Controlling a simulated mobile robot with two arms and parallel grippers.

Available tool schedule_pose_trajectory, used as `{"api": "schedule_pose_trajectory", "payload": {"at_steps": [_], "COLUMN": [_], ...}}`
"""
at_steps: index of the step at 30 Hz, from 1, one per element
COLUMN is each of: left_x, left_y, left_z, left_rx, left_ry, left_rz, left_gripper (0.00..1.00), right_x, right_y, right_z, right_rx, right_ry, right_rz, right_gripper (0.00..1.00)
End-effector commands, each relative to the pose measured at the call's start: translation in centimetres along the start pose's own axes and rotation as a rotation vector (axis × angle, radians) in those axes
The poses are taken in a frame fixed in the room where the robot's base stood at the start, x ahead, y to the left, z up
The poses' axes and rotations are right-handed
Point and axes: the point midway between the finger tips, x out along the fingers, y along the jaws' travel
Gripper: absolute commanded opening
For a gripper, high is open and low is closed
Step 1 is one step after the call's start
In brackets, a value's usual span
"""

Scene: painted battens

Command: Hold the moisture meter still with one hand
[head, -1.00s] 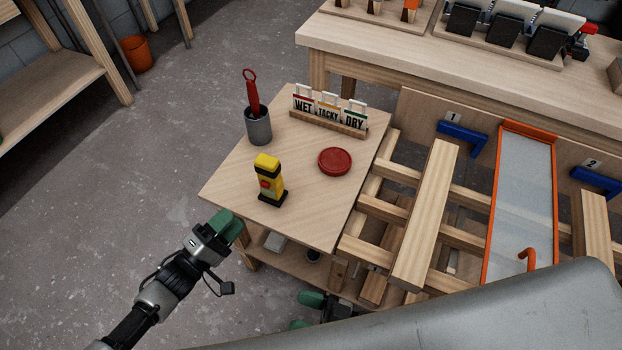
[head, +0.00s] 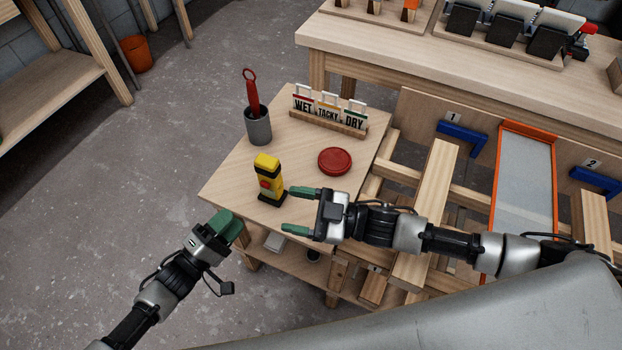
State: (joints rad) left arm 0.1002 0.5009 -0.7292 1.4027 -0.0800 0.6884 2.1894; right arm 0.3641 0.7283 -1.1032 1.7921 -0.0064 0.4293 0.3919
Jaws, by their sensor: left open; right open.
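The yellow and black moisture meter (head: 268,178) stands upright near the front left of the small wooden table (head: 222,185), with a red button on its side. My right gripper (head: 295,210) reaches in from the right. It is open, with green fingertips pointing left, just right of and in front of the meter's base. Nothing is between its fingers, and whether a fingertip touches the meter I cannot tell. My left gripper (head: 232,228) is off the table's front left edge, over the floor. It is open and empty, its fingers overlapping in this view.
A red round lid (head: 335,161) lies right of the meter. A grey cup (head: 258,128) with a red-handled tool stands behind it. A WET/TACKY/DRY card holder (head: 328,112) is at the back. A batten (head: 436,185) on a rack and an orange-framed panel (head: 523,185) are at right.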

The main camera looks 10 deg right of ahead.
Motion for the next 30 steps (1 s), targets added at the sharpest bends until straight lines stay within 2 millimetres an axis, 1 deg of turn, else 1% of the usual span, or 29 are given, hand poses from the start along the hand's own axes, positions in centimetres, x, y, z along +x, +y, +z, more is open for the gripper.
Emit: {"api": "schedule_pose_trajectory", "payload": {"at_steps": [1, 3, 6, 9, 11, 14, 24, 30], "left_x": [0.0, 0.0, 0.0, 0.0, 0.0, 0.0, 0.0, 0.0], "left_y": [0.0, 0.0, 0.0, 0.0, 0.0, 0.0, 0.0, 0.0], "left_z": [0.0, 0.0, 0.0, 0.0, 0.0, 0.0, 0.0, 0.0], "left_rx": [0.0, 0.0, 0.0, 0.0, 0.0, 0.0, 0.0, 0.0], "left_ry": [0.0, 0.0, 0.0, 0.0, 0.0, 0.0, 0.0, 0.0], "left_rz": [0.0, 0.0, 0.0, 0.0, 0.0, 0.0, 0.0, 0.0], "left_gripper": [0.43, 0.43, 0.43, 0.43, 0.43, 0.43, 0.43, 0.43], "right_x": [-0.2, -0.6, -1.2, -1.4, -1.2, -0.2, 5.5, 7.9], "right_y": [1.9, 4.1, 6.2, 7.3, 7.6, 8.0, 9.3, 9.9], "right_z": [0.9, 1.9, 2.9, 3.4, 3.6, 3.8, 4.8, 5.2], "right_rx": [0.05, 0.12, 0.193, 0.232, 0.242, 0.246, 0.244, 0.243], "right_ry": [-0.037, -0.079, -0.118, -0.137, -0.141, -0.141, -0.14, -0.141], "right_rz": [0.064, 0.14, 0.216, 0.254, 0.264, 0.266, 0.263, 0.263], "right_gripper": [0.64, 0.64, 0.64, 0.64, 0.64, 0.64, 0.64, 0.64]}}
